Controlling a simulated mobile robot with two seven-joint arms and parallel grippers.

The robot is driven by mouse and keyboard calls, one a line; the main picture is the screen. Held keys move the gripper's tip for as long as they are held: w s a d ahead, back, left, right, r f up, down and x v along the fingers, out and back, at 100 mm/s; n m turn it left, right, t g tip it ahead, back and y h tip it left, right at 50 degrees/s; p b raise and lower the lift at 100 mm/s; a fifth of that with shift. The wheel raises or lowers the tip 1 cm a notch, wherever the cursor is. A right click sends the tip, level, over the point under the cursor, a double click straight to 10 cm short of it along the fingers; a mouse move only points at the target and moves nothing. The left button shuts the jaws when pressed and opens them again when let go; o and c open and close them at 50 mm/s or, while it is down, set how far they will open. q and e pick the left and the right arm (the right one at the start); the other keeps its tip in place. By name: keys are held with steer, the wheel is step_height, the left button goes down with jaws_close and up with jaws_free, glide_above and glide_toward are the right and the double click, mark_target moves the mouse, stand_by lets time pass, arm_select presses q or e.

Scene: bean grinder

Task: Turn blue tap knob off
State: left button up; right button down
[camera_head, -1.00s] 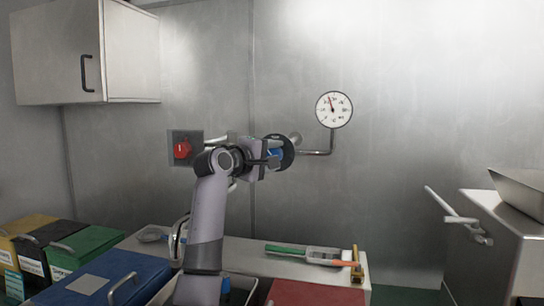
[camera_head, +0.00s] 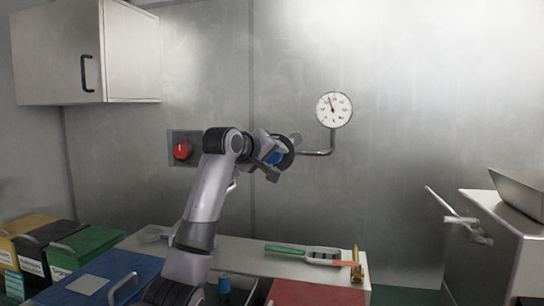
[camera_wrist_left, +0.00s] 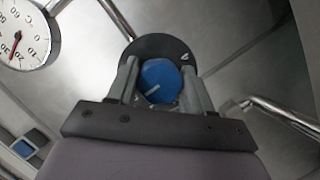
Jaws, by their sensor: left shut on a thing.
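The blue tap knob (camera_head: 275,158) sits on a black round disc (camera_head: 286,148) at the wall, partly hidden by my left gripper in the head view. In the left wrist view the knob (camera_wrist_left: 160,82), with a white line on its face, lies between my two fingers, and the black disc (camera_wrist_left: 158,46) shows behind it. My left gripper (camera_wrist_left: 160,88) is shut on the knob, with a finger on each side. The wrist view is tilted against the wall. My right gripper is not in view.
A round gauge (camera_head: 333,108) on a bent pipe (camera_head: 318,153) is right of the knob. A red knob (camera_head: 182,150) on a grey plate is to the left. Below stands a counter (camera_head: 240,250) with a green-handled tool (camera_head: 285,249). Coloured bins stand at lower left.

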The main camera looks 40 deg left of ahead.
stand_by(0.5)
arm_select(q)
steer(key=o, duration=1)
steer(key=shift+b+v, duration=1.05)
steer(key=shift+v, duration=2.5)
steer(key=shift+s+f, duration=0.1)
